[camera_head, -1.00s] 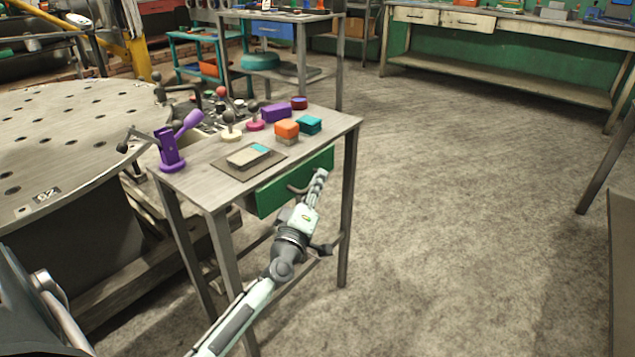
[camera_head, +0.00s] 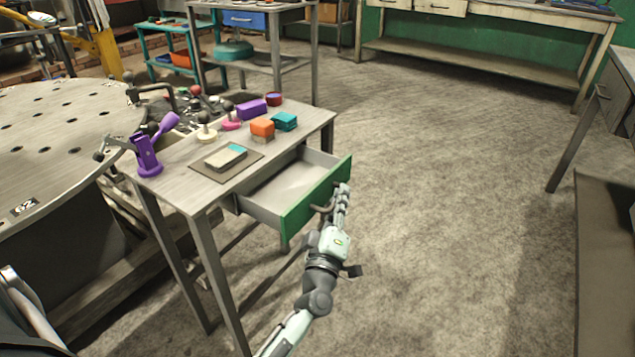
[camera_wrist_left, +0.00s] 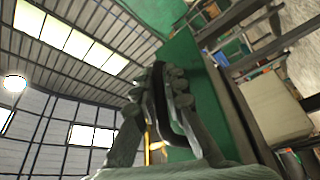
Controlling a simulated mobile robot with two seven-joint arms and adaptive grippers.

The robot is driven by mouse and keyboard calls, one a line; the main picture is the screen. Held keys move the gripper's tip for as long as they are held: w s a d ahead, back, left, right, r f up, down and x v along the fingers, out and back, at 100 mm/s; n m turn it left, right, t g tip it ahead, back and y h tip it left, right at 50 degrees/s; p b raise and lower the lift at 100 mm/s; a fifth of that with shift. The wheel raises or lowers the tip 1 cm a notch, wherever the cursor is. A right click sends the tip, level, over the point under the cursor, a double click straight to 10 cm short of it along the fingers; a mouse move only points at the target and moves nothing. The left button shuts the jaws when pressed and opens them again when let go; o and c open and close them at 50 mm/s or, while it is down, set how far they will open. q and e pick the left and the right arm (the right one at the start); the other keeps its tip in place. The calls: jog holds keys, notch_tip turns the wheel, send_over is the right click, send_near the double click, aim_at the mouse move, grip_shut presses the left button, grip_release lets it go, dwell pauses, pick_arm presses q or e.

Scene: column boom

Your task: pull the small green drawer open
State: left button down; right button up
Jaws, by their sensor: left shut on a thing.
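The small green drawer (camera_head: 316,198) stands well out from the front of a small grey table (camera_head: 183,178). Its grey inside shows and looks empty. My left gripper (camera_head: 341,199) is at the drawer's front and shut on its dark curved handle (camera_head: 324,209). In the left wrist view the fingers (camera_wrist_left: 172,100) close around the dark handle, with the green drawer front (camera_wrist_left: 192,75) right behind it. My right gripper is in neither view.
On the tabletop are a purple holder (camera_head: 147,155), an orange block (camera_head: 262,128), a teal block (camera_head: 284,121) and a purple block (camera_head: 251,109). A round perforated table (camera_head: 60,135) is at the left. The floor right of the drawer is clear.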

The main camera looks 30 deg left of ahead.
pick_arm(q)
jog(key=shift+d, duration=0.3)
jog(key=c, duration=1.6)
grip_release()
jog(key=v, duration=0.7)
jog(key=shift+s, duration=0.25)
jog(key=shift+f, duration=0.1)
